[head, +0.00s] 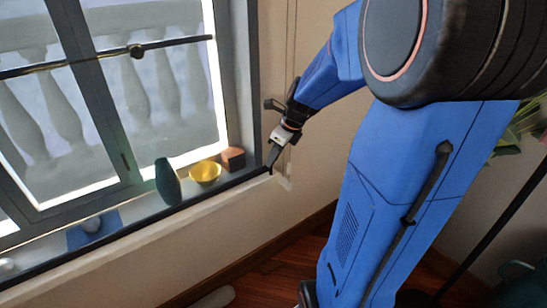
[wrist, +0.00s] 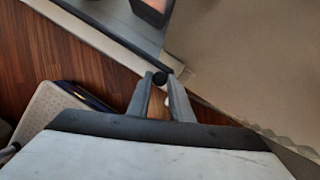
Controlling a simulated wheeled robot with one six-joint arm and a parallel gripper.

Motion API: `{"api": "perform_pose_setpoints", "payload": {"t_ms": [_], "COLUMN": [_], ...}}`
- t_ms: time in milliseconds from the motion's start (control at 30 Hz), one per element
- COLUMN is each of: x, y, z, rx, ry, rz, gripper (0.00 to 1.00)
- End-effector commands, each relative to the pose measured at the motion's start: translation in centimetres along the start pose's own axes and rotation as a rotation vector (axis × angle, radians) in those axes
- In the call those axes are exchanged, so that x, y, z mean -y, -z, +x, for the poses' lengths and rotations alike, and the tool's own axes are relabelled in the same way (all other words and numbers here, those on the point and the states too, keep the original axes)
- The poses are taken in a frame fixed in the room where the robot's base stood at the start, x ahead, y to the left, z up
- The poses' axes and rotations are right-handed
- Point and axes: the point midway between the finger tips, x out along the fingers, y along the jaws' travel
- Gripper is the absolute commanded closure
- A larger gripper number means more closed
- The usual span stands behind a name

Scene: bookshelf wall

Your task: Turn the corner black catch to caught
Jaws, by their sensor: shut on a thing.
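My gripper (head: 271,162) reaches down to the right end of the window sill, at the corner by the wall. The catch sits at the end of the dark sill edge. In the head view the fingers hide most of it, and I cannot tell which way it is turned.
A dark green vase (head: 168,182), a yellow bowl (head: 205,172) and a brown block (head: 233,158) stand on the sill just left of my gripper. A blue object (head: 94,229) lies further left. A dark bar (head: 80,64) crosses the window. The beige wall (head: 305,50) is close on the right.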

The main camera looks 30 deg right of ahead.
Motion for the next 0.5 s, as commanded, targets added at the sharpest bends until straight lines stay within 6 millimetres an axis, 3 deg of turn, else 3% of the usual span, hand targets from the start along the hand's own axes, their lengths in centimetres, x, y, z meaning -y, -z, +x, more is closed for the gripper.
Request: {"api": "perform_pose_setpoints", "payload": {"t_ms": [500], "x": [0.54], "y": [-0.11], "z": [0.01], "rx": [0.001], "ry": [-0.141], "rz": [-0.340], "gripper": [1.00]}}
